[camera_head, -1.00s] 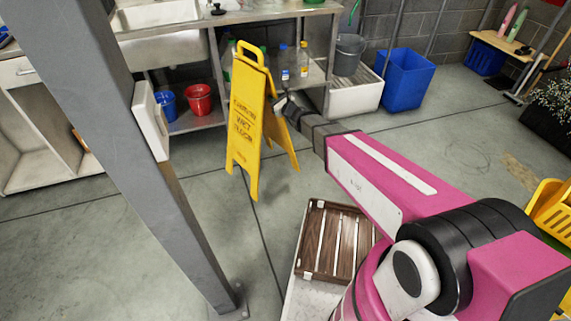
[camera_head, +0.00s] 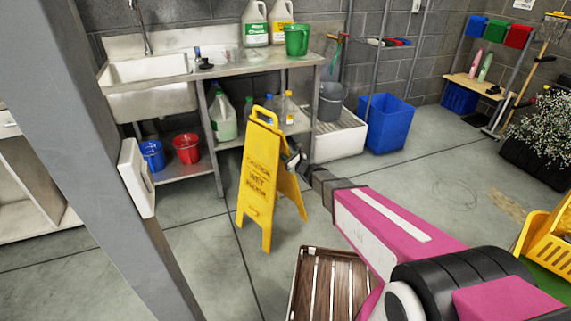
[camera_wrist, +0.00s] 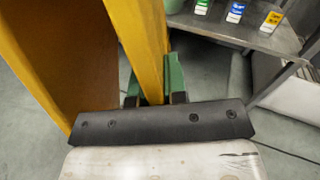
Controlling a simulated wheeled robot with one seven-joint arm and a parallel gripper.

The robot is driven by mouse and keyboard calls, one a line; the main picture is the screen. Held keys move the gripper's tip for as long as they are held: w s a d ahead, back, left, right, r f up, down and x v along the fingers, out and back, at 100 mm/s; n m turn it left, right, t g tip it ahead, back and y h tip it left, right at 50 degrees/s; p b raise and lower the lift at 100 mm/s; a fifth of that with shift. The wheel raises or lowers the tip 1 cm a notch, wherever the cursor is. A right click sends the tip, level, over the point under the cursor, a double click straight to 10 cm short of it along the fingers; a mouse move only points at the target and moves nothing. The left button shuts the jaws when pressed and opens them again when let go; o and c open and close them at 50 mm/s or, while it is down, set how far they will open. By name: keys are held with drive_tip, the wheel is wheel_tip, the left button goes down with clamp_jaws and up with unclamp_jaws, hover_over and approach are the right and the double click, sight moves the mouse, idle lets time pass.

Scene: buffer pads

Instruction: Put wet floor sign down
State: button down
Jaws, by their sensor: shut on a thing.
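The yellow wet floor sign (camera_head: 259,184) stands upright with its two panels spread, at the middle of the head view. Its lettered panel faces left and front. My gripper (camera_head: 294,163) is shut on the edge of the sign's right panel, at its upper part. In the wrist view, the green fingers of my gripper (camera_wrist: 155,84) close on a yellow edge of the sign (camera_wrist: 140,35). The sign's feet are close to the grey floor, but I cannot tell whether they touch it.
A wooden slatted crate (camera_head: 329,285) lies in front of the sign, to the right. A steel sink table (camera_head: 254,72) with red (camera_head: 186,148) and blue buckets stands behind. A blue bin (camera_head: 388,123) is at the back right. A grey post (camera_head: 110,140) crosses the left. Floor left of the sign is clear.

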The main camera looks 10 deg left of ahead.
drive_tip(key=shift+f, duration=2)
drive_tip(key=c, duration=1.2)
unclamp_jaws()
drive_tip(key=shift+f, duration=0.15)
drive_tip(key=shift+o, duration=0.2)
